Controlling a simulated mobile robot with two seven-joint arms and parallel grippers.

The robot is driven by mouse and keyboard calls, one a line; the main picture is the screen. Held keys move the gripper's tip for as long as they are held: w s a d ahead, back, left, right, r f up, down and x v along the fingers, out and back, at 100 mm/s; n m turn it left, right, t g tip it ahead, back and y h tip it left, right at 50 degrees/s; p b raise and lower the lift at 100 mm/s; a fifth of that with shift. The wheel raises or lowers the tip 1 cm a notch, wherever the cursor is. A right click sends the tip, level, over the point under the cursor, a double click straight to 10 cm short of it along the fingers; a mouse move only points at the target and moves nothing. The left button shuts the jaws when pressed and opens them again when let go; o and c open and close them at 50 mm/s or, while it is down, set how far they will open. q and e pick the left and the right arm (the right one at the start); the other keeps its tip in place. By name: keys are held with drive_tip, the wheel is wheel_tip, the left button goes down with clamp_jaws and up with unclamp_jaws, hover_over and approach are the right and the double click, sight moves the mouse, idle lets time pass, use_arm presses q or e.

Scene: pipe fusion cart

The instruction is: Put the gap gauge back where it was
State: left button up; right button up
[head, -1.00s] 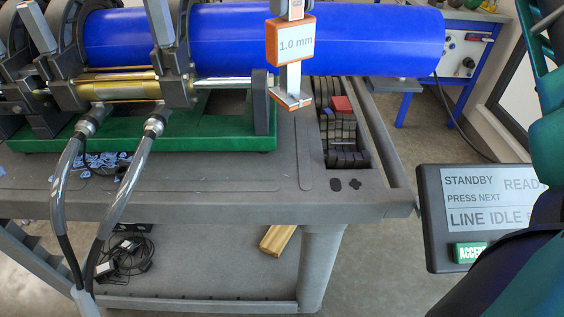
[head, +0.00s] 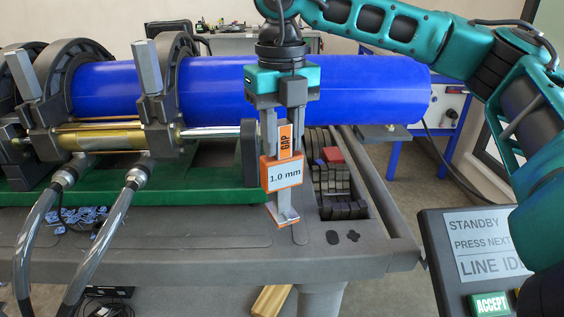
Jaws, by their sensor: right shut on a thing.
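The gap gauge (head: 284,175) is an orange and white tool with a "1.0 mm" label, an orange "GAP" handle and a flat foot at the bottom. It hangs upright in the head view, in front of the blue pipe. My right gripper (head: 283,125) points down and is shut on the gauge's handle. The foot appears over the grey cart top, left of the tray; I cannot tell whether it touches the surface. My left gripper is not in view.
A recessed tray (head: 365,213) with several dark inserts and a red block (head: 332,155) lies right of the gauge. The blue pipe (head: 220,88) sits in the clamps (head: 172,75) behind. A control panel (head: 440,250) stands at the right.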

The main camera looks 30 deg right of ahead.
sight(282, 155)
wheel_tip(282, 155, down, 4)
drive_tip(key=shift+f+b, duration=0.15)
drive_tip(key=shift+b, duration=0.15)
drive_tip(key=shift+f, duration=0.1)
drive_tip(key=o, duration=1.1)
